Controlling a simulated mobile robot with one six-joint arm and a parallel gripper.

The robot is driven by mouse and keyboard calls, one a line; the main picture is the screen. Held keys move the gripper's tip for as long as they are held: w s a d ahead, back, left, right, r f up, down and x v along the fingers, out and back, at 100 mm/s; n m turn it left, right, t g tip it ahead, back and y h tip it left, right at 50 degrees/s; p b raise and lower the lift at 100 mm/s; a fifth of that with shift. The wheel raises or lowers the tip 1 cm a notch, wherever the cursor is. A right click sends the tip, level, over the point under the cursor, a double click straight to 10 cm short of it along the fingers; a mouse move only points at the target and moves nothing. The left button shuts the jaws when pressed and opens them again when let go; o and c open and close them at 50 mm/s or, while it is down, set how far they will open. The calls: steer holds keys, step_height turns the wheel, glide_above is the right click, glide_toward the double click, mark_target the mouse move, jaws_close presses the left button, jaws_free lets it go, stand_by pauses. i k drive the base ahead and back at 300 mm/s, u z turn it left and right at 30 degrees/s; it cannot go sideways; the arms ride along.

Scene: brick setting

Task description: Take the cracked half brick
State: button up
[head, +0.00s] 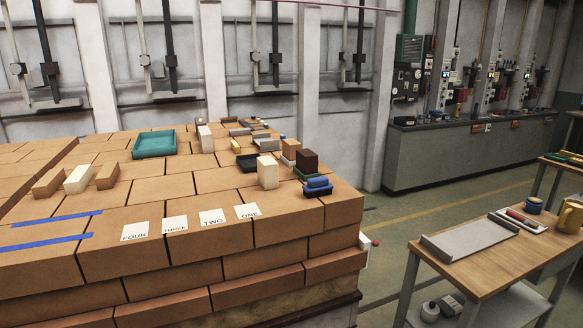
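I cannot make out a crack on any block, so I cannot tell which one is the cracked half brick. Small blocks stand on the brick stack (150,220): a tall cream block (267,173), a dark brown block (307,160), a tan block (291,149) and another cream block (205,138) farther back. On the left lie an orange block (48,183), a cream block (78,180) and a second orange block (107,176) in a loose row. My gripper is not in view.
A teal tray (153,145) sits at the back. A small black tray (247,163) and a blue item (318,184) are near the right end. Numbered cards (176,225) and blue tape (46,242) mark the front. A wooden side table (490,260) stands right, past open floor.

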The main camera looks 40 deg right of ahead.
mark_target(307, 162)
steer(key=u, duration=0.1)
steer(key=k, duration=1.25)
steer(key=z, duration=0.9)
steer(key=i, duration=1.05)
steer(key=u, duration=0.15)
